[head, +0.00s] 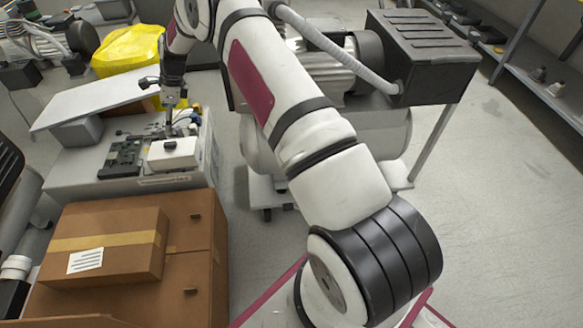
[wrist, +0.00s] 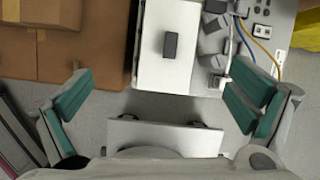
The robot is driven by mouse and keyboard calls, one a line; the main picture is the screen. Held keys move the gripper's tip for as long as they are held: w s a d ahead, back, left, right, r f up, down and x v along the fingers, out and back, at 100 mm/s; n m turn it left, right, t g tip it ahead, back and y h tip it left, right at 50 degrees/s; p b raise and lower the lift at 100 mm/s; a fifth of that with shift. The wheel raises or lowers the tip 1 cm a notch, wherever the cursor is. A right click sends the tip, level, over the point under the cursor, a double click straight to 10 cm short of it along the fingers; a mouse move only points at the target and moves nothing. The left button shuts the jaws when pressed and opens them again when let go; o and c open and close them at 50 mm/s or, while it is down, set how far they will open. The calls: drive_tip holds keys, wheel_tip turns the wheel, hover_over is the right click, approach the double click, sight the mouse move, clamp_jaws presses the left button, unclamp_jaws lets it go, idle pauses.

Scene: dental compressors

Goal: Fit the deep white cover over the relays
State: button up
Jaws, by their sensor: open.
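The deep white cover (head: 173,154) is a box with a dark block-like handle on top. It rests at the front right of the grey cabinet (head: 75,170). It also shows in the wrist view (wrist: 150,70), near the top middle. My gripper (head: 170,105) is above and near the cover. In the wrist view its two teal-padded fingers (wrist: 160,72) are wide apart with nothing between them, and the cover lies beyond. Small grey and dark components with wires (wrist: 213,60) sit beside the cover; I cannot tell which are the relays.
A black module (head: 121,158) lies left of the cover. A pale panel (head: 92,101) slants over the cabinet's back left. Cardboard boxes (head: 120,245) stand in front. A wheeled compressor cart (head: 390,173) stands to the right. A yellow wrapped item (head: 128,50) is behind.

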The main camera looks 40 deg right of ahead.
drive_tip(key=s+a+r+n+h, duration=0.15)
drive_tip(key=s+r+n, duration=0.35)
drive_tip(key=r, duration=0.5)
drive_tip(key=s+a+r+n+y, duration=0.1)
drive_tip(key=s+a+r+n, duration=0.1)
drive_tip(key=s+r, duration=0.65)
drive_tip(key=s+r+n+g+h, duration=0.15)
drive_tip(key=s+r+n, duration=0.45)
drive_tip(key=s+r, duration=0.6)
drive_tip(key=s+f+n+h, duration=0.1)
drive_tip(key=s+n, duration=0.9)
drive_tip(key=s, duration=2.5)
drive_tip(key=shift+s+d+f+g, duration=0.15)
drive_tip(key=shift+d+f+g, duration=0.05)
drive_tip(key=shift+f+g, duration=0.2)
drive_tip(key=shift+r, duration=0.15)
wheel_tip(320, 180, up, 32)
drive_tip(key=t+p, duration=0.4)
drive_tip(key=p, duration=2.6)
drive_tip(key=shift+d+f+n, duration=0.2)
drive_tip(key=shift+d+n, duration=0.1)
